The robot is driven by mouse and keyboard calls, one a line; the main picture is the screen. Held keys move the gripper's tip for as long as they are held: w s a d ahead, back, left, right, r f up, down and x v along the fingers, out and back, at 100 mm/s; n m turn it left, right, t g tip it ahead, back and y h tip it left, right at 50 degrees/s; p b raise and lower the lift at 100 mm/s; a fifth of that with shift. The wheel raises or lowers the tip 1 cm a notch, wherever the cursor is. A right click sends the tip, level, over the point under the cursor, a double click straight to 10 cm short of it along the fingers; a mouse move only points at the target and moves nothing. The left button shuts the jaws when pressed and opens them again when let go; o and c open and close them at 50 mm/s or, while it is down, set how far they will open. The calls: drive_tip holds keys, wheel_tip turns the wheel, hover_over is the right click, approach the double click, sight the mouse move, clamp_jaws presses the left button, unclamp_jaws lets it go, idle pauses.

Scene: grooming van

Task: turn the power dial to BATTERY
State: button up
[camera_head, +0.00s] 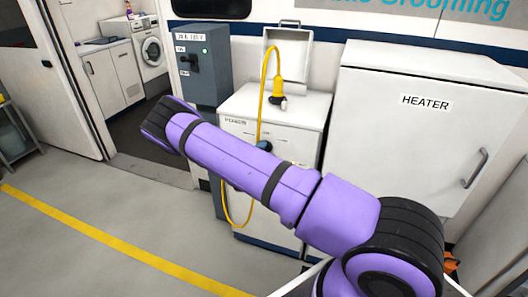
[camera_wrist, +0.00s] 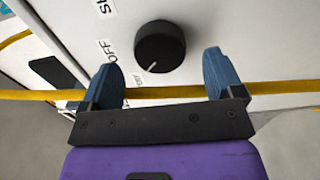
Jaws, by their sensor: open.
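The power dial (camera_wrist: 160,46) is a round black knob with a white pointer line, on a white panel in the wrist view. Its pointer aims to the lower left in that view. A sideways OFF label (camera_wrist: 107,49) lies to its left. Another label (camera_wrist: 105,7) is cut off at the top edge, and I cannot read BATTERY anywhere. My gripper (camera_wrist: 161,62) is open, with its two blue fingers apart and the dial between and just beyond their tips. I cannot tell whether they touch it. In the head view my purple arm hides the dial.
A yellow cable (camera_wrist: 180,91) crosses the wrist view behind my fingers. In the head view, it hangs by the white cabinet (camera_head: 300,108) from a yellow plug (camera_head: 277,92). A grey switch box (camera_head: 208,75) stands left, and the heater cabinet (camera_head: 420,135) stands right.

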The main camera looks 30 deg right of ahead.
drive_tip(key=v, duration=0.7)
drive_tip(key=shift+s+a, duration=0.25)
drive_tip(key=shift+a, duration=0.1)
drive_tip(key=shift+r, duration=0.1)
drive_tip(key=w+a+r+m+g+y, duration=0.1)
drive_tip(key=a+r+m+y, duration=0.25)
drive_tip(key=r, duration=0.35)
drive_tip(key=w+a+r+m+g+y, duration=0.1)
drive_tip(key=a+r+m+g+y, duration=0.15)
drive_tip(key=r+y, duration=0.4)
drive_tip(key=s+a+r+m+y, duration=0.1)
drive_tip(key=s+a+r+y, duration=0.2)
drive_tip(key=r, duration=0.6)
drive_tip(key=s+a+r+y, duration=0.1)
drive_tip(key=s+a+r, duration=0.1)
drive_tip(key=s+r, duration=0.45)
drive_tip(key=s+a+r+y, duration=0.1)
drive_tip(key=s+r+y, duration=0.1)
drive_tip(key=s+r, duration=1.05)
drive_tip(key=s+d+r+g+h, duration=0.1)
drive_tip(key=s+r, duration=0.1)
drive_tip(key=s, duration=0.7)
drive_tip(key=s+d+r+g, duration=0.1)
drive_tip(key=s+r, duration=0.1)
drive_tip(key=s, duration=0.7)
drive_tip(key=shift+s+m+h, duration=0.15)
drive_tip(key=shift+m+h, duration=0.25)
